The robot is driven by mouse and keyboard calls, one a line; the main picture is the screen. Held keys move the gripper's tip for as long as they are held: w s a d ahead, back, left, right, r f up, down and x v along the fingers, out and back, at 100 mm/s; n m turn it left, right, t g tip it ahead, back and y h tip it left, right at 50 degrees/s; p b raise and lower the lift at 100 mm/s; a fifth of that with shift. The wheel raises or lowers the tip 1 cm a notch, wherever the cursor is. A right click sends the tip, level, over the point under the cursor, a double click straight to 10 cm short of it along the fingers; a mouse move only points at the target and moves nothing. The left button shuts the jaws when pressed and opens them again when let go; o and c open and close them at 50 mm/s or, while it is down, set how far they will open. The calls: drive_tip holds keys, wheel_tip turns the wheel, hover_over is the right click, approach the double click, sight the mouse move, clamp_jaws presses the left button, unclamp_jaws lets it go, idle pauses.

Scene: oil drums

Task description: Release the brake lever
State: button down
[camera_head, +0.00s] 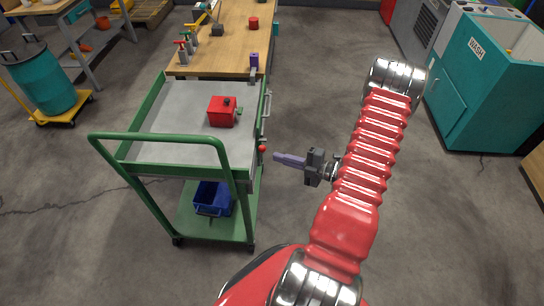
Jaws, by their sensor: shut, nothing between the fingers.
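A green cart (160,130) with a grey top stands left of my arm. A small red knob (262,149) shows at the cart's right side, near its front corner, and looks like the end of the brake lever. The lever's shaft is too small to make out. My gripper (276,156) is shut and empty. Its fingers point left, with the tips just right of the red knob and a small gap showing between them in the picture. I cannot tell the difference in depth.
A red box (222,111) sits on the cart's top and a blue bin (213,198) on its lower shelf. A wooden bench (225,50) stands behind the cart. A teal drum (45,80) is at the left, a teal wash cabinet (480,85) at the right. Floor right of the cart is clear.

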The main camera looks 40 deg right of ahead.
drive_tip(key=v, duration=0.3)
drive_tip(key=shift+r, duration=0.15)
idle(0.6)
